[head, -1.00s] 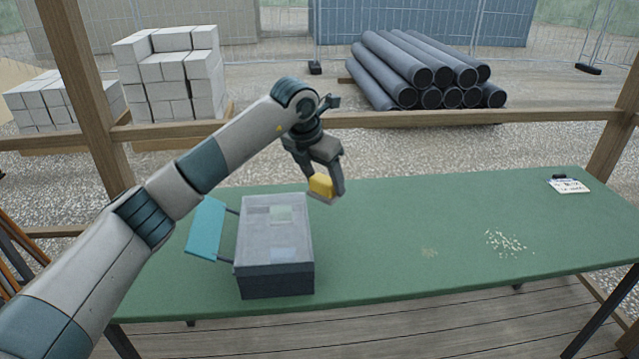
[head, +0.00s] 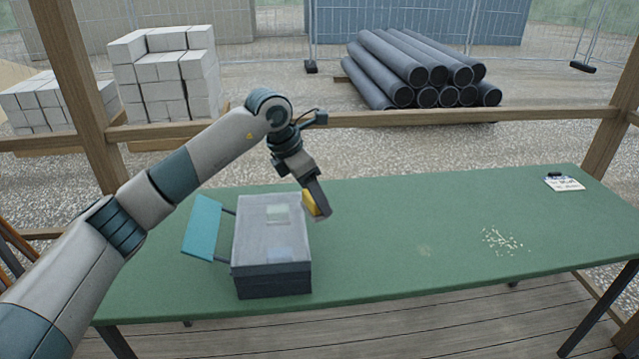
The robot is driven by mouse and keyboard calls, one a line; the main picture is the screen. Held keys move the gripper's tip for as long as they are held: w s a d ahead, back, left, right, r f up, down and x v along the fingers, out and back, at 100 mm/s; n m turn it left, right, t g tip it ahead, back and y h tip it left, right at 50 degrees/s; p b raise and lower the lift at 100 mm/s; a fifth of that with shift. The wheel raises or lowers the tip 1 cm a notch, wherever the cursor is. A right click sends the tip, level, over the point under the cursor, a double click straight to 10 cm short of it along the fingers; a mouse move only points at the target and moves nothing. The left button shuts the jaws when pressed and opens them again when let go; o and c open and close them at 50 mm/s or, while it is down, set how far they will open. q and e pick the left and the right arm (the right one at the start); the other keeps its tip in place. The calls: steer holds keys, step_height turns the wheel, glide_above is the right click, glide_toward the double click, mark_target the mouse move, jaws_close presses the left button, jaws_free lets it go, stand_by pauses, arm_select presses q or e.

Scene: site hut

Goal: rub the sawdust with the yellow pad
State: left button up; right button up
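My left gripper (head: 318,206) is shut on the yellow pad (head: 310,203), just right of the grey box and above the green table. The near finger hides much of the pad. The pad is apart from both patches. My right gripper is not in view.
A grey box (head: 271,275) with a translucent top stands on the green table (head: 380,270), close to my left gripper. A teal panel (head: 202,227) sticks out on its left. A small card (head: 565,184) lies at the far right. The table's middle is otherwise clear.

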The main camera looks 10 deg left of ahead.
arm_select(q)
steer(key=s+a+f+m+g+y, duration=0.1)
steer(key=s+a+f+m+g, duration=0.1)
steer(key=s+m, duration=0.6)
steer(key=s+a+f+m+g+y, duration=0.1)
steer(key=s+a+f+m+g, duration=0.1)
steer(key=s+m, duration=0.6)
steer(key=s+a+f+m+g+y, duration=0.1)
steer(key=s+a+f+m+g, duration=0.2)
steer(key=s+m, duration=0.6)
steer(key=shift+s+a+f+y, duration=0.2)
steer(key=shift+s+a+y, duration=0.2)
steer(key=shift+s+a, duration=0.55)
